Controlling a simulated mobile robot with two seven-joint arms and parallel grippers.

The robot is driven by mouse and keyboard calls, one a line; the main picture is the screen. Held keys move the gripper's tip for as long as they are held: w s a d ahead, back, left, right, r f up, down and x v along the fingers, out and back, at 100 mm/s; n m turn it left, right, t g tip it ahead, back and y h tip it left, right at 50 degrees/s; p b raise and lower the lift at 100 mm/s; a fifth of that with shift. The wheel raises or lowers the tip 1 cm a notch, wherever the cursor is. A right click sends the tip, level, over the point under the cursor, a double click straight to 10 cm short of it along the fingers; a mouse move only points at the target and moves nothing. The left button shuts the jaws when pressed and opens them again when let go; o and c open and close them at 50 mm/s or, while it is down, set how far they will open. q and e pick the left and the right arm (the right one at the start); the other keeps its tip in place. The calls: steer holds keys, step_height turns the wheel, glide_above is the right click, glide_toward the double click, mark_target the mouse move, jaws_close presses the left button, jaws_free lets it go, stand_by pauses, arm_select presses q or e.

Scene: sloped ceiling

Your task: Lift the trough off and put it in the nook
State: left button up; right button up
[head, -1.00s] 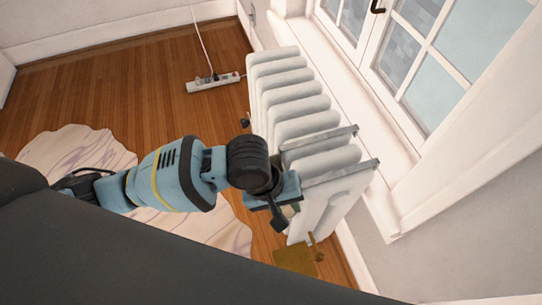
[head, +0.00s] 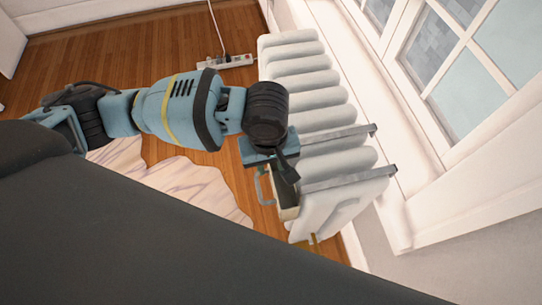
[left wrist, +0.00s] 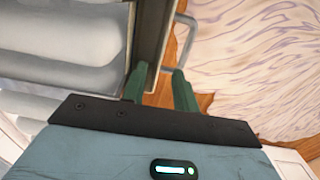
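The trough (head: 288,200) is a narrow box on the near side of the white radiator. Two grey metal bars (head: 345,178) run across the radiator's top from its side. A bent handle (head: 262,188) sticks out from the trough; it also shows in the left wrist view (left wrist: 190,38). My left gripper (left wrist: 158,88) is open, its green fingers apart. The trough's wall (left wrist: 160,40) runs towards the gap between them; contact cannot be told. In the head view my left wrist hides part of the trough. My right gripper is out of view. I cannot identify the nook.
The ribbed radiator (head: 305,75) stands under the window (head: 465,80). A white power strip (head: 225,61) with a cord lies on the wooden floor. A pale patterned rug (head: 185,185) lies left of the trough. Open floor (head: 130,45) lies behind my arm.

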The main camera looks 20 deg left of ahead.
mark_target(271, 173)
arm_select(q)
step_height(271, 173, down, 4)
steer(key=shift+r+b, duration=0.1)
steer(key=shift+b, duration=0.4)
steer(key=shift+f, duration=0.7)
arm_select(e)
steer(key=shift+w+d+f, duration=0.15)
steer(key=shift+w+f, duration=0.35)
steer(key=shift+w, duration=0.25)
arm_select(q)
jaws_close()
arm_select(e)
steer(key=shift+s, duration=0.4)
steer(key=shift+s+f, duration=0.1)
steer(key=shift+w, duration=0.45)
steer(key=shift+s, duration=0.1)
